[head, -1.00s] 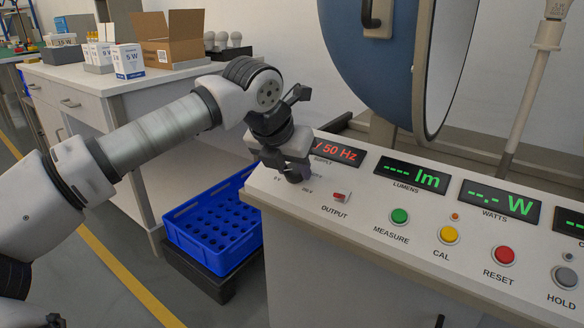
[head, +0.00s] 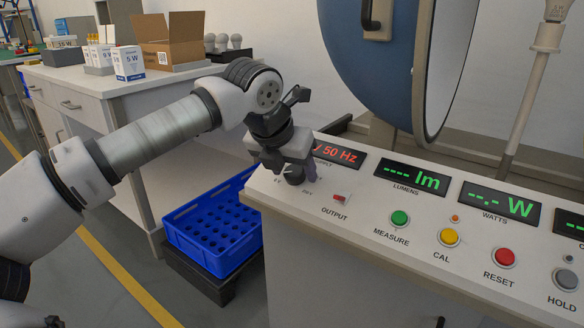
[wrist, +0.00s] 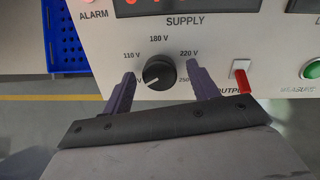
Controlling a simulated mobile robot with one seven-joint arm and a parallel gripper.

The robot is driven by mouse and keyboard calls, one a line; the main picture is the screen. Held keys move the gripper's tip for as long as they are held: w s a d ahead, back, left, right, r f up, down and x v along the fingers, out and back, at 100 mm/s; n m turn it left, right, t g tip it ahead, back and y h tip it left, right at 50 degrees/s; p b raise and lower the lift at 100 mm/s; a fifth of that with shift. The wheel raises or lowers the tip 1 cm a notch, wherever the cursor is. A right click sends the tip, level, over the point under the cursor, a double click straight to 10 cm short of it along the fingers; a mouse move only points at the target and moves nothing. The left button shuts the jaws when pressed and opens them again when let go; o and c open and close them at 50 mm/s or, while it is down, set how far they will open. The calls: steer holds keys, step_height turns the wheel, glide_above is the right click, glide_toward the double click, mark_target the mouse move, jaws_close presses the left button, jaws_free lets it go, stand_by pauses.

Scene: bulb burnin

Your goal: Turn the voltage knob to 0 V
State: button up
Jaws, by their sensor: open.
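The round black voltage knob (wrist: 159,74) sits on the console panel below the SUPPLY display. Its white pointer line is aimed to the lower left, toward a label partly hidden by my left finger, of which only a "V" shows. The 110 V, 180 V and 220 V marks are readable around it; the 250 mark is partly covered. My gripper (wrist: 160,76) is open, with one purple finger on each side of the knob and a gap on both sides. In the head view my gripper (head: 295,171) is over the console's left end and partly hides the knob.
The red OUTPUT switch (wrist: 241,80) is close to the right of my right finger. The green MEASURE button (head: 400,218) and other buttons lie farther right.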

steer(key=p+v, duration=0.3)
steer(key=v, duration=1)
steer(key=shift+a+r+p, duration=0.2)
steer(key=shift+r+p, duration=0.1)
steer(key=shift+p, duration=0.1)
steer(key=shift+s, duration=0.15)
